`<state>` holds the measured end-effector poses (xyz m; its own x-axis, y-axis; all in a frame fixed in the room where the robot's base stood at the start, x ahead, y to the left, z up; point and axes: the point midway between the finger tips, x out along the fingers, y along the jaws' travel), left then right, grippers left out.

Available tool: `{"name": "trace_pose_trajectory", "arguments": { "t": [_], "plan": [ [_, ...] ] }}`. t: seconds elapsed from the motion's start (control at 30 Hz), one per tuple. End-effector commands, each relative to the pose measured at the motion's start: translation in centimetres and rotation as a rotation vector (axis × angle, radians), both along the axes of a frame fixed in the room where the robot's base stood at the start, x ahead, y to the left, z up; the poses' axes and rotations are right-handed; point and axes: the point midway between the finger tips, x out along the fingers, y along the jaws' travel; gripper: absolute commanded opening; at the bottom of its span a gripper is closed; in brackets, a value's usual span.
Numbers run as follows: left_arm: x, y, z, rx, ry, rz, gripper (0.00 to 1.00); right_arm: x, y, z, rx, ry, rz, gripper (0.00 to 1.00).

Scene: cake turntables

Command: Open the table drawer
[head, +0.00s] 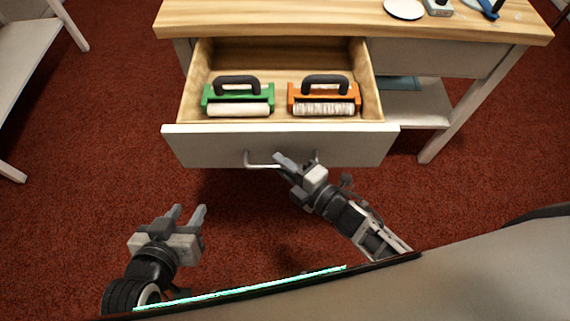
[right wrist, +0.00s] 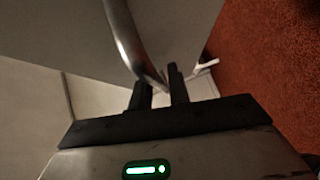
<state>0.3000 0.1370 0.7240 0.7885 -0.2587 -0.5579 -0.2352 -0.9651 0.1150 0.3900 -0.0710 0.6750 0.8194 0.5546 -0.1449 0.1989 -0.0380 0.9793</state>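The table drawer (head: 205,146) is pulled well out, with its inside in plain view. Its front carries a metal bar handle (head: 259,165); the handle also shows in the right wrist view (right wrist: 122,35). My right gripper (head: 282,162) is at the middle of the handle, its fingers close together on the bar. In the right wrist view the bar runs down between the two fingertips. My left gripper (head: 188,213) is open and empty, low over the floor, in front of the drawer and left of my right arm.
A green-framed roller (head: 239,91) and an orange-framed roller (head: 325,91) lie in the drawer. The wooden tabletop (head: 300,17) holds a white disc (head: 403,9) and small items at its right. A lower shelf (head: 410,108) stands right of the drawer.

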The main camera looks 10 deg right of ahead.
Motion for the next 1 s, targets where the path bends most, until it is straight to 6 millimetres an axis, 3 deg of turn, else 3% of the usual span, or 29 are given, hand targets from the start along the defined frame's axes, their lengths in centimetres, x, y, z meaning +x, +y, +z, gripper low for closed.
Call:
{"name": "trace_pose_trajectory", "arguments": {
  "t": [0.57, 0.77, 1.0],
  "plan": [
    [0.6, 0.0, 0.6, -0.001, -0.018, 0.000, 0.37, -0.4, -0.2, 0.0, 0.001, 0.003, 0.000, 0.32],
    [0.4, 0.0, 0.6, 0.001, -0.015, 0.000, 0.37, -3.0, -1.9, 0.3, -0.002, 0.006, 0.001, 0.32],
    [0.4, 0.0, 0.5, 0.002, -0.013, -0.001, 0.37, -7.8, -5.2, 1.2, -0.002, 0.006, 0.000, 0.32]
  ]
}}
